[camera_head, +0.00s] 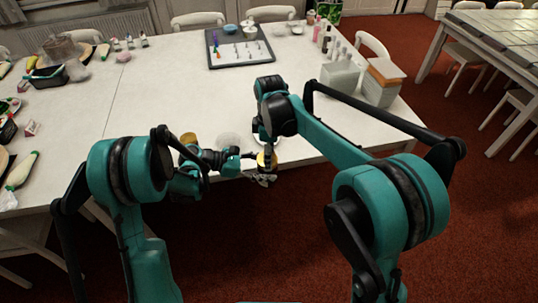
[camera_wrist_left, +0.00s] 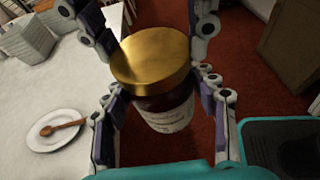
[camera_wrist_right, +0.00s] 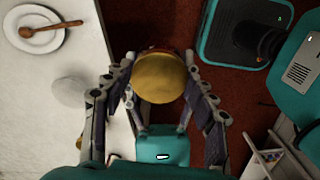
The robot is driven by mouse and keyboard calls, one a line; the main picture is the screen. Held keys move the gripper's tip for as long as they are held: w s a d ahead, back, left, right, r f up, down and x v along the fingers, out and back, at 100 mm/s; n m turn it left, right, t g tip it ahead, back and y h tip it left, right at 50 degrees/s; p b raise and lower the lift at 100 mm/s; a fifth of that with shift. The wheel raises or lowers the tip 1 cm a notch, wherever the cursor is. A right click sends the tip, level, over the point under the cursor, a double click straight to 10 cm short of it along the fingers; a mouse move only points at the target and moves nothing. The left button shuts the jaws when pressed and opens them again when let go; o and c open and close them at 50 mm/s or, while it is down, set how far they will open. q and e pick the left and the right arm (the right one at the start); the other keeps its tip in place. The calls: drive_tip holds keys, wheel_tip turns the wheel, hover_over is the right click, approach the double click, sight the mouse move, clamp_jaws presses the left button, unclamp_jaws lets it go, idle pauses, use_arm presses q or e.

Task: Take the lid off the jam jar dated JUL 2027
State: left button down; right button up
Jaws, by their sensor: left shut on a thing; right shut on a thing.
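A jam jar (camera_head: 267,160) with a gold lid is held upright or nearly so beyond the table's front edge. In the left wrist view the jar has a dark body and a pale label (camera_wrist_left: 166,118); its print is too small to read. My left gripper (camera_head: 257,162) is shut around the jar's body from the left. My right gripper (camera_wrist_right: 160,84) comes from above and is shut on the gold lid (camera_wrist_right: 160,74). The lid (camera_wrist_left: 150,57) still sits on the jar, with no gap visible. Another gold-topped jar (camera_head: 188,138) stands on the table, partly hidden by my left arm.
A white plate with a wooden spoon (camera_wrist_left: 63,128) lies near the table edge by the held jar. A clear glass dish (camera_head: 228,140) is to its left. White and wooden boxes (camera_head: 382,83) stand on the right. A grey tray (camera_head: 240,62) is at the back. The table's middle is clear.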

drive_tip(key=shift+w+r, duration=0.1)
idle(0.3)
drive_tip(key=shift+r, duration=1)
